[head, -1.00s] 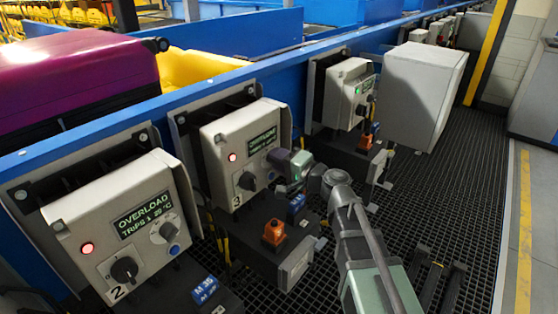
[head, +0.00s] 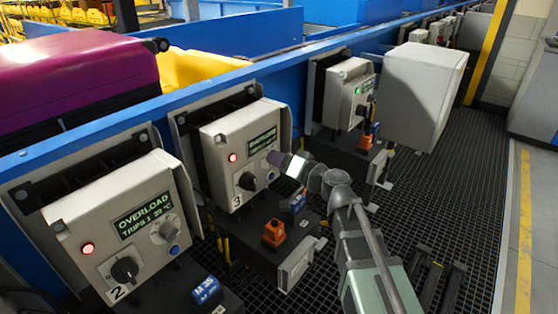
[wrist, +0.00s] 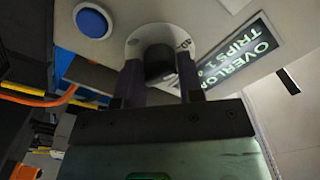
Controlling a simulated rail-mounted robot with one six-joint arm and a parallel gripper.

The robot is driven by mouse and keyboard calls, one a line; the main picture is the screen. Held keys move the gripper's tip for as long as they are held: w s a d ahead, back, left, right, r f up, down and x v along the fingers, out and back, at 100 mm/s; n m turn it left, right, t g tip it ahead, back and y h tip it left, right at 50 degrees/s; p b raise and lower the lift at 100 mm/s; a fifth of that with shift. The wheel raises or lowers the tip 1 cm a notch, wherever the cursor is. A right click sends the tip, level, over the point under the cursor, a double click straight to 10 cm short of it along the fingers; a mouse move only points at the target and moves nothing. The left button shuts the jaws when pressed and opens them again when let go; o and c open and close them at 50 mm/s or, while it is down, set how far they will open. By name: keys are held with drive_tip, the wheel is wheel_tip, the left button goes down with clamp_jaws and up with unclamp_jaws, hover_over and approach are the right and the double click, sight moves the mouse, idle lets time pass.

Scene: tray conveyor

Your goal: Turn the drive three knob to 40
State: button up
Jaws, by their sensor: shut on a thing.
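The drive three box (head: 215,150) is a pale grey control box with a "3" label, a lit red lamp and a green OVERLOAD display (head: 262,140). My gripper (head: 276,160) reaches it from the right, at the dial below the display. In the wrist view my gripper (wrist: 160,82) has its two dark fingers on either side of a dark round knob (wrist: 158,62) and is shut on it. The knob sits on a pale round scale (wrist: 133,45) with small printed figures. Most figures and the pointer are hidden or too dark to read. The head view hides this knob behind my gripper.
A black switch (head: 248,181) sits lower left on the same box, and a blue button (wrist: 91,20) is near the dial. The drive two box (head: 75,222) stands front left. A large pale box (head: 415,90) stands behind on the right. Dark grating covers the right floor.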

idle(0.3)
drive_tip(key=o, duration=0.9)
drive_tip(key=shift+d, duration=0.1)
drive_tip(key=v, duration=1)
drive_tip(key=shift+s+d, duration=0.25)
drive_tip(key=shift+s, duration=0.05)
